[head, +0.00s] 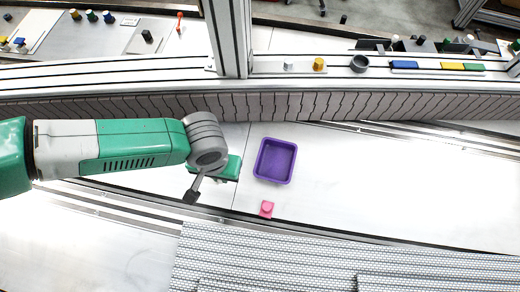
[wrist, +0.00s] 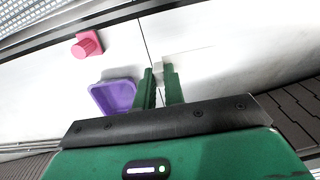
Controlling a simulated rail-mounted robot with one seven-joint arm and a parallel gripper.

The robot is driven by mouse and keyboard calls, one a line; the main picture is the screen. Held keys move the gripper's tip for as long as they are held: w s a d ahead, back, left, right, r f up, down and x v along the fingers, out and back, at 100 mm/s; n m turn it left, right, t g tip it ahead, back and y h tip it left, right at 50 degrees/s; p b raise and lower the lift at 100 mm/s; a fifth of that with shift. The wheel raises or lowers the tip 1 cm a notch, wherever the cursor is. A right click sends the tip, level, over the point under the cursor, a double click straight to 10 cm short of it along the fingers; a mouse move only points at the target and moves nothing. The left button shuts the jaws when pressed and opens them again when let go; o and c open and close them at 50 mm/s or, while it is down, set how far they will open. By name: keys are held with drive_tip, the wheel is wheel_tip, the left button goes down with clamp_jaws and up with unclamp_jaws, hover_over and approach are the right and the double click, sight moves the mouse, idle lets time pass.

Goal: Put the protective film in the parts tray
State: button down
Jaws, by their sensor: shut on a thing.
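The purple parts tray (head: 258,175) is open and looks empty on the white surface, right of my arm's end. In the wrist view the tray (wrist: 92,91) is left of the fingers, partly hidden by my gripper's body. My gripper (wrist: 160,76) has its two green fingers close together on a small pale piece (wrist: 158,66), which seems to be the protective film. Its outline blends into the white surface. In the head view the green hand (head: 228,170) is just left of the tray, and its fingertips and the pale piece cannot be made out.
A pink block with a round top (head: 266,209) stands just in front of the tray; it also shows in the wrist view (wrist: 87,44). A dark slatted belt wall (head: 300,108) runs behind. The white surface right of the tray is clear.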

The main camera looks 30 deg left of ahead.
drive_tip(key=shift+w+d+f+b, duration=0.85)
drive_tip(key=shift+w+d, duration=0.45)
drive_tip(key=shift+w, duration=1.1)
drive_tip(key=shift+w+d+f+b, duration=0.8)
drive_tip(key=shift+w+d, duration=0.5)
drive_tip(key=shift+w, duration=1.15)
drive_tip(key=shift+w+d+f+b, duration=0.85)
drive_tip(key=shift+w+d, duration=0.45)
drive_tip(key=shift+w, duration=1.1)
drive_tip(key=shift+f, duration=0.1)
drive_tip(key=shift+f, duration=0.4)
drive_tip(key=c, duration=1.5)
unclamp_jaws()
wheel_tip(320, 180, up, 13)
drive_tip(key=p, duration=0.4)
